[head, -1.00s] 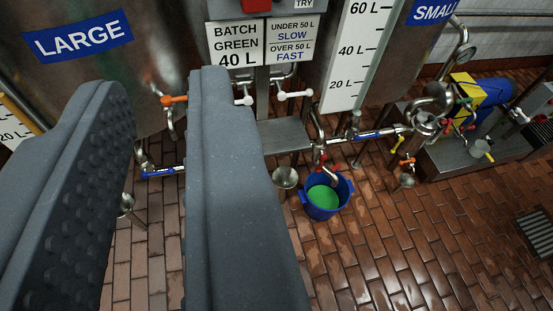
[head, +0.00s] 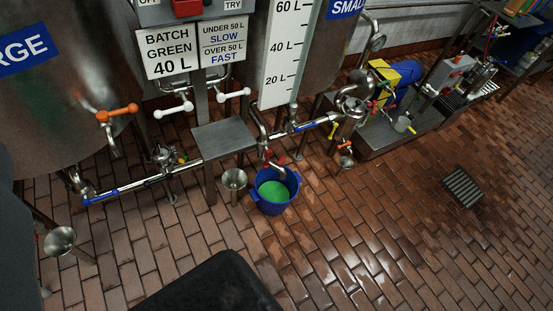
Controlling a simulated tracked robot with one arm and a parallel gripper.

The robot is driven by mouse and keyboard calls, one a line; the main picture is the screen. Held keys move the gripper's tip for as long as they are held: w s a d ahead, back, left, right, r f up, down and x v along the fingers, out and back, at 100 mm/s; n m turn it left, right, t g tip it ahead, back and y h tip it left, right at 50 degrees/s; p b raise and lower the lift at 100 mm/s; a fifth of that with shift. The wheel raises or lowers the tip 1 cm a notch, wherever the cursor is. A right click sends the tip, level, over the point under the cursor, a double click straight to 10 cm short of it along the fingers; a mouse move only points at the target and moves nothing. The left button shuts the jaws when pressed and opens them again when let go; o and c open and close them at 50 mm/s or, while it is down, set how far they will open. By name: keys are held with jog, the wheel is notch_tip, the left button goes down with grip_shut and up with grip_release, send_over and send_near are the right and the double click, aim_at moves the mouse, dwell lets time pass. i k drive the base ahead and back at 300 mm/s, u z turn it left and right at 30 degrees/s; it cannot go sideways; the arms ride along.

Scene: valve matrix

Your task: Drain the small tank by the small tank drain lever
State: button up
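The small tank, with its blue SMALL label (head: 346,7), is at the top, behind a white level scale (head: 285,55) marked 20 to 60 L. A red lever (head: 270,157) sits on the pipework below it, over a blue bucket (head: 275,205) holding green liquid (head: 272,190). No label shows on this lever, so I cannot tell whether it is the small tank drain lever. A black shape covers the bottom middle.
The large tank (head: 85,90) fills the upper left, with an orange lever (head: 118,113). White levers (head: 175,109) hang under the BATCH GREEN 40 L sign (head: 170,50). Metal funnels (head: 234,179) stand on the floor. A blue and yellow pump (head: 390,75) is at right.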

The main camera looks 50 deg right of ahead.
aim_at(267, 161)
jog(key=z, duration=0.1)
jog(key=k, duration=0.6)
jog(key=z, duration=0.8)
jog(key=i, duration=0.5)
